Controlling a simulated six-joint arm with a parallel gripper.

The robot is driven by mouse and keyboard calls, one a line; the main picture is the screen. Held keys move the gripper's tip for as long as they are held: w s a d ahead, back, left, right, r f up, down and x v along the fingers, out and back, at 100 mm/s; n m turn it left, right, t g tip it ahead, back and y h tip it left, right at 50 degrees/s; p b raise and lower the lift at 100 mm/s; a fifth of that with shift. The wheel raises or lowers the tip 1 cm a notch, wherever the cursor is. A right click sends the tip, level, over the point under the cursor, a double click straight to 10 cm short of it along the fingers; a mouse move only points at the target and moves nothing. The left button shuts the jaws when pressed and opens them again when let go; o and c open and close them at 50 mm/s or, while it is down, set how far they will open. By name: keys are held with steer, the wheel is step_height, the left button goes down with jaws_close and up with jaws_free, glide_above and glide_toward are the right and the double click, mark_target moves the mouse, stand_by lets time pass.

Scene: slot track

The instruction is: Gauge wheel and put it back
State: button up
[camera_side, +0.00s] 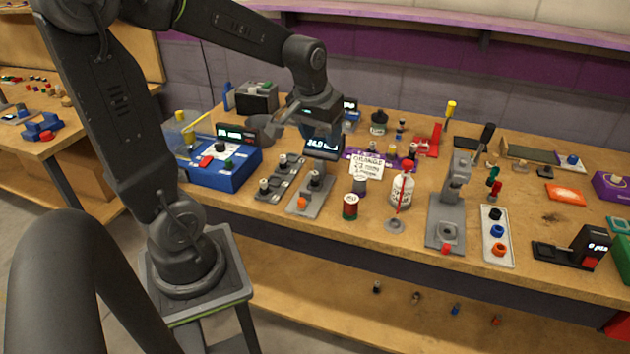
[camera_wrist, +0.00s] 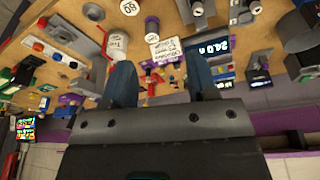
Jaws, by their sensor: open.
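My gripper (camera_side: 283,120) is raised above the back left of the bench, with its fingers towards the left in the side view. In the wrist view its two blue-grey fingers (camera_wrist: 160,82) are apart with nothing between them. A gauge with a lit display (camera_side: 322,144) stands on the bench below and right of the gripper; its display reads about 24.0 and also shows in the wrist view (camera_wrist: 213,47). A grey round piece (camera_side: 260,128) is near the fingertips, partly behind them; I cannot tell whether it is the wheel. No wheel is clear in either view.
A blue box (camera_side: 228,170) with a red button is at the left. Plates with knobs (camera_side: 283,178), a handwritten card (camera_side: 367,167), a white jar (camera_side: 402,190) and a lever press (camera_side: 450,205) crowd the bench. The lower shelf (camera_side: 330,290) is mostly clear.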

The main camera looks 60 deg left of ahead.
mark_target(315, 173)
steer(key=a+f+n, duration=0.1)
steer(key=a+f, duration=0.2)
steer(key=f, duration=0.1)
steer(key=w+a+f+n+g, duration=0.1)
steer(key=a+f, duration=0.2)
steer(key=f, duration=0.1)
steer(key=w+a+f, duration=0.1)
steer(key=a+f, duration=0.2)
steer(key=f, duration=0.2)
steer(key=shift+w+a+n, duration=0.2)
steer(key=shift+a+n, duration=0.05)
steer(key=shift+n, duration=0.15)
steer(key=shift+w+a+f, duration=0.1)
steer(key=shift+w+f, duration=0.05)
steer(key=shift+f, duration=0.85)
steer(key=shift+w+a+f, duration=0.1)
steer(key=shift+w+f, duration=0.1)
steer(key=shift+f, duration=0.85)
steer(key=shift+w+a+f, duration=0.1)
steer(key=shift+w+f, duration=0.05)
steer(key=shift+f, duration=0.85)
jaws_close()
steer(key=shift+r, duration=0.1)
